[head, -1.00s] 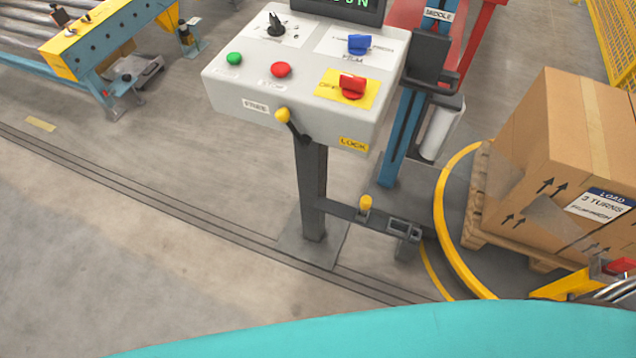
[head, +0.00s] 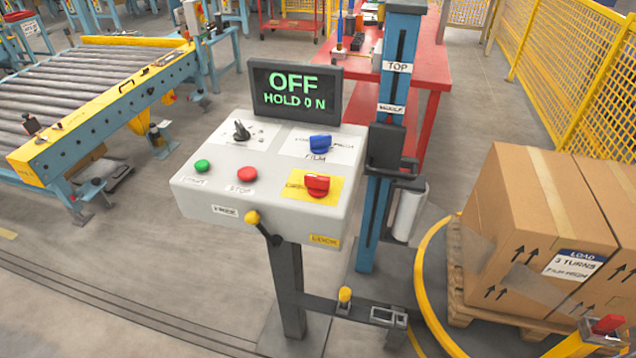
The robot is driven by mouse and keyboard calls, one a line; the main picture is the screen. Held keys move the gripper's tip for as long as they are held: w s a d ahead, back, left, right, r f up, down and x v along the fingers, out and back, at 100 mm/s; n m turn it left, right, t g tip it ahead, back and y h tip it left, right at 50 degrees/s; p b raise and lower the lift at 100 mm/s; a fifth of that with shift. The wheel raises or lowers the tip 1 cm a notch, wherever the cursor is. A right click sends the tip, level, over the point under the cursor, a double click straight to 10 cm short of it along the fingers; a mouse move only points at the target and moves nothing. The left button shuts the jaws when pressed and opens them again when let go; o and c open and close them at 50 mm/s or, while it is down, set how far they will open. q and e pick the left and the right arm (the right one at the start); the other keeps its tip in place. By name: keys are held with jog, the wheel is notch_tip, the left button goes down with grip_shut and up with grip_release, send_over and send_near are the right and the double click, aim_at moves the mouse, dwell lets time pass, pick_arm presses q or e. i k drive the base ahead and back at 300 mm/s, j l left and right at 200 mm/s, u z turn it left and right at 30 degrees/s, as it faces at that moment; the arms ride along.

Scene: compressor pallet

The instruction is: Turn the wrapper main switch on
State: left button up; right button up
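The wrapper control box (head: 205,197) stands on a dark post in the middle of the head view. A red rotary switch (head: 317,184) sits on a yellow plate at the right of its sloped top. A blue rotary knob (head: 320,143) on a white plate marked FILM is behind it. A black selector (head: 241,130), a green button (head: 202,166) and a red button (head: 247,174) marked STOP are to the left. The display (head: 296,90) reads OFF and HOLD 0 N. A yellow-tipped lever (head: 253,218) is on the front, between the FREE and LOCK labels. Neither gripper is in view.
A blue mast (head: 397,45) with a film roll (head: 408,214) stands right of the box. Cartons on a pallet (head: 455,290) stand inside a yellow ring (head: 424,277). A roller conveyor (head: 95,75) is at left, a red table (head: 432,65) behind. Floor at front left is clear.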

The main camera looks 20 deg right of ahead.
aim_at(318, 186)
jog(key=i+j+z, duration=0.1)
jog(key=j+z, duration=0.25)
jog(key=j, duration=0.15)
jog(key=j+z, duration=0.7)
jog(key=j, duration=0.25)
jog(key=j+z, duration=0.15)
jog(key=j, duration=0.85)
